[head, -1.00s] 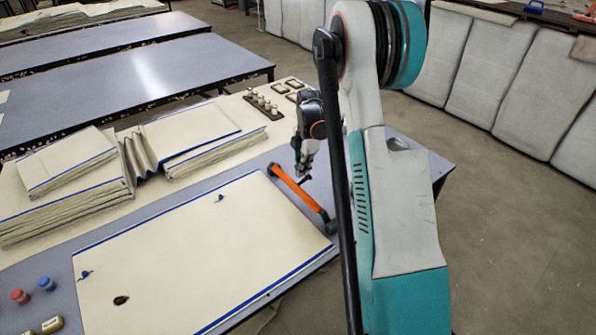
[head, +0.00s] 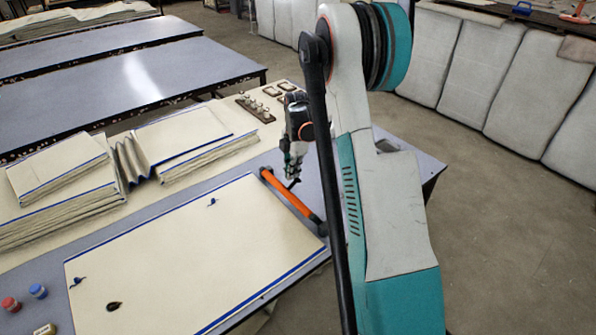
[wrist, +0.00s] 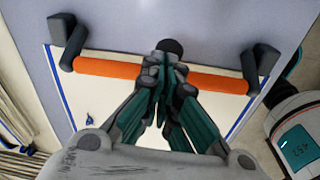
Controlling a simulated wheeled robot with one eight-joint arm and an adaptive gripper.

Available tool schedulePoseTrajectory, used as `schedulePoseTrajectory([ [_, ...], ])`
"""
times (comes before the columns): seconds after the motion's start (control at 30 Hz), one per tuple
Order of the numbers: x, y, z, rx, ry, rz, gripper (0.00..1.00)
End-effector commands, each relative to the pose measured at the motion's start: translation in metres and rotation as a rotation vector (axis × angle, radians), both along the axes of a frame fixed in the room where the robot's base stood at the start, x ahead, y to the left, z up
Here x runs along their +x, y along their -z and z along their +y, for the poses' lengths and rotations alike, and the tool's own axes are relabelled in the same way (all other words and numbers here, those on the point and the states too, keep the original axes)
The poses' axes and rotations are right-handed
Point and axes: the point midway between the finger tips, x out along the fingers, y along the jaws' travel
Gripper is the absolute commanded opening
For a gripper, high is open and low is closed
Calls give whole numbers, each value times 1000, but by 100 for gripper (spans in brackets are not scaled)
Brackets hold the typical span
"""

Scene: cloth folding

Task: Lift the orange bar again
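The orange bar (head: 288,193) lies along the right-hand edge of the cream cloth (head: 190,250) with blue borders. In the wrist view the bar (wrist: 110,68) runs across the picture between two dark end brackets. My gripper (head: 294,182) is just beside and over the bar's middle. In the wrist view its green and grey fingers (wrist: 166,68) come together at the tips, with no gap showing, and cover the middle of the bar. I see nothing held between them. Contact with the bar cannot be made out.
Folded cloth stacks (head: 60,185) stand at the left of the table. A rack of small pegs (head: 256,108) lies behind my gripper. Red (head: 10,303) and blue (head: 38,291) spools stand at the front left.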

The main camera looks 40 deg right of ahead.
Motion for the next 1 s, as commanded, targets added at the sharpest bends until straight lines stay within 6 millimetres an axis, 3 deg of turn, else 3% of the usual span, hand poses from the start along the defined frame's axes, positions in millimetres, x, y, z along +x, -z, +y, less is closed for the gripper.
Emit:
schedulePoseTrajectory([
  [0.1, 10, -9, 30, 1, -5, -1, 0],
  [0.2, 8, -31, 8, 0, 4, -1, 0],
  [0.5, 7, -74, -25, 1, 2, -1, 0],
  [0.7, 7, -85, -35, 1, 1, -1, 0],
  [1.0, 7, -86, -37, 1, 0, -1, 0],
])
